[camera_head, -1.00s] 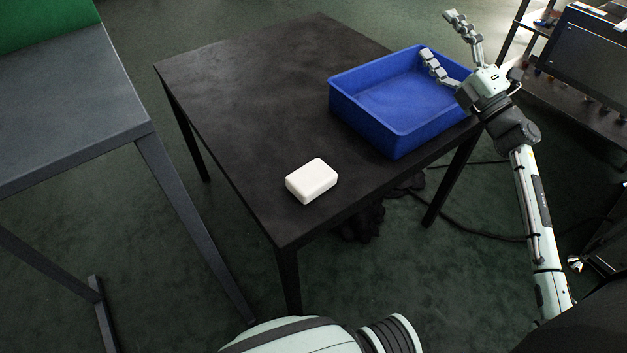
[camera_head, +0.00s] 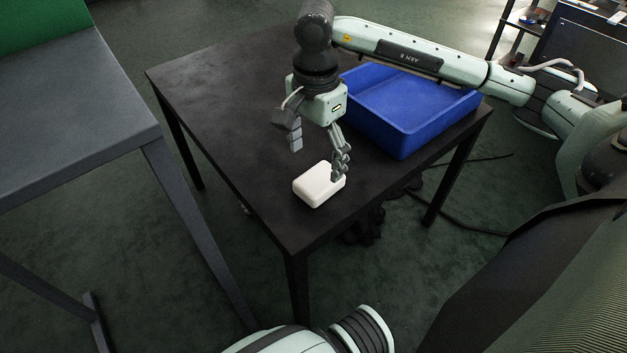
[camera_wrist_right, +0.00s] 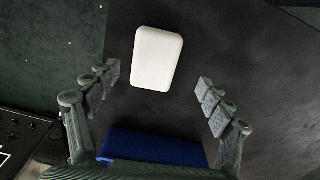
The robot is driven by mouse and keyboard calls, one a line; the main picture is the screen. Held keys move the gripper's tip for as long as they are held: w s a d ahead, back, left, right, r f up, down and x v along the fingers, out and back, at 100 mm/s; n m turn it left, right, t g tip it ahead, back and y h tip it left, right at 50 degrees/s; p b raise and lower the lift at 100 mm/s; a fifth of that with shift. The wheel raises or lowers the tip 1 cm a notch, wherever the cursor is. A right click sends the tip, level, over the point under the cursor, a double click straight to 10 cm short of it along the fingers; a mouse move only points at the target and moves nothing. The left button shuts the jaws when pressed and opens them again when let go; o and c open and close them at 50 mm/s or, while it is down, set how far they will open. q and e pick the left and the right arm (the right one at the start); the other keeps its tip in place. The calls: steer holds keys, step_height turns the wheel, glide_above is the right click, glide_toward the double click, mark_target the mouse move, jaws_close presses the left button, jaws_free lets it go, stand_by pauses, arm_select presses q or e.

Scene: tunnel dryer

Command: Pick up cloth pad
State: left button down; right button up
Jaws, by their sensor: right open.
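The cloth pad (camera_head: 316,187) is a white rounded block lying flat on the black table near its front corner. My right gripper (camera_head: 316,165) points down above and beside the pad, its fingers spread. One finger overlaps the pad's right part in the head view; whether it touches cannot be told. In the right wrist view the pad (camera_wrist_right: 157,59) lies just beyond the open fingers, between their lines, and nothing is held in my right gripper (camera_wrist_right: 157,85). My left gripper is not in view.
A blue bin (camera_head: 411,126) stands on the black table (camera_head: 215,98) behind and right of the pad, under my right forearm. A grey table (camera_head: 70,100) stands at the left, with a gap between. The black table's left part is clear.

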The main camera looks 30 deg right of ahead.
mark_target(320, 178)
steer(key=f, duration=0.4)
steer(key=shift+s+d+f, duration=0.3)
steer(key=shift+s+f, duration=0.1)
steer(key=shift+f, duration=0.5)
steer(key=shift+a, duration=0.1)
steer(key=c, duration=1.3)
steer(key=shift+o, duration=0.2)
steer(key=shift+r, duration=0.1)
